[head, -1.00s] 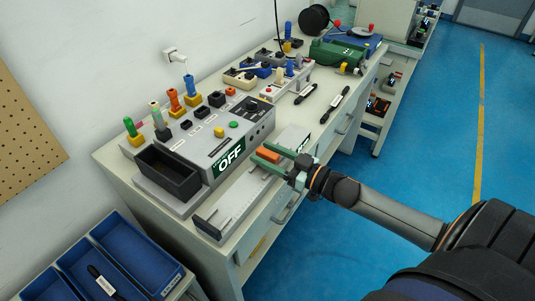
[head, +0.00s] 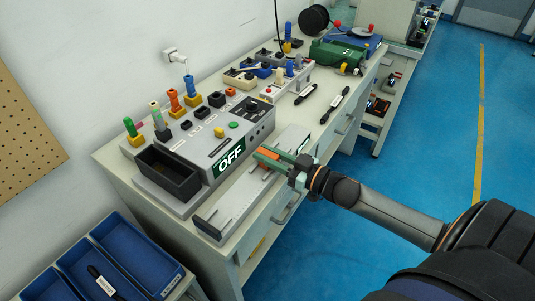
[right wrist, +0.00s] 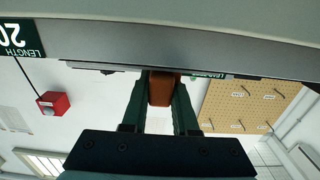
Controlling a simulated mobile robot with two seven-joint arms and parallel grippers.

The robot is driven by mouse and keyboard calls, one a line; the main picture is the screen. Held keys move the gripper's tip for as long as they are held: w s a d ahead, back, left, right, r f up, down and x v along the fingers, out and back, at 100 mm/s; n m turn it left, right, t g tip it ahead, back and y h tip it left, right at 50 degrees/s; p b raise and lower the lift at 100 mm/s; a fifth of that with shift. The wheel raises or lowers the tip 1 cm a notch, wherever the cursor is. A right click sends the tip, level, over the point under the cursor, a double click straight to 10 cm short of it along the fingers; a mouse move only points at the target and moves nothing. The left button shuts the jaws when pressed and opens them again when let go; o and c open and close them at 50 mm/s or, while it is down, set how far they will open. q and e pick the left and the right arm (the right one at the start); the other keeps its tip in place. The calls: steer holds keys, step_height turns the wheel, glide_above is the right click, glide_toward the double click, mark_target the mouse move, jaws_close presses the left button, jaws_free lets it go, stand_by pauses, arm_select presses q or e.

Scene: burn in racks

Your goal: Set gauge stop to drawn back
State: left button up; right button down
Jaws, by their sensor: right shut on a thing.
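The gauge stop is a small orange block (head: 268,155) on the long grey length gauge (head: 228,207), which lies along the front of the bench. My right gripper (head: 271,157) reaches in from the right with its green fingers shut on the orange block. In the right wrist view the orange block (right wrist: 161,90) sits between the two fingers, against the edge of the grey gauge (right wrist: 200,58). A green "LENGTH" label (right wrist: 22,38) shows at the left of that view. The fingers partly hide the block and the rail near it. My left gripper is not in view.
Black pens (head: 335,104) lie farther right. Blue trays (head: 130,255) are at lower left. The blue floor at right is clear.

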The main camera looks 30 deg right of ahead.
mark_target(289, 140)
stand_by(0.6)
steer(key=shift+w+d, duration=0.15)
steer(key=shift+d, duration=0.2)
steer(key=w+d, duration=0.1)
steer(key=d, duration=0.1)
steer(key=w+d, duration=0.1)
steer(key=d, duration=0.2)
steer(key=w+d+b, duration=0.1)
steer(key=d, duration=0.2)
steer(key=shift+w+d+f, duration=0.15)
steer(key=shift+w+d, duration=0.25)
steer(key=shift+d, duration=0.35)
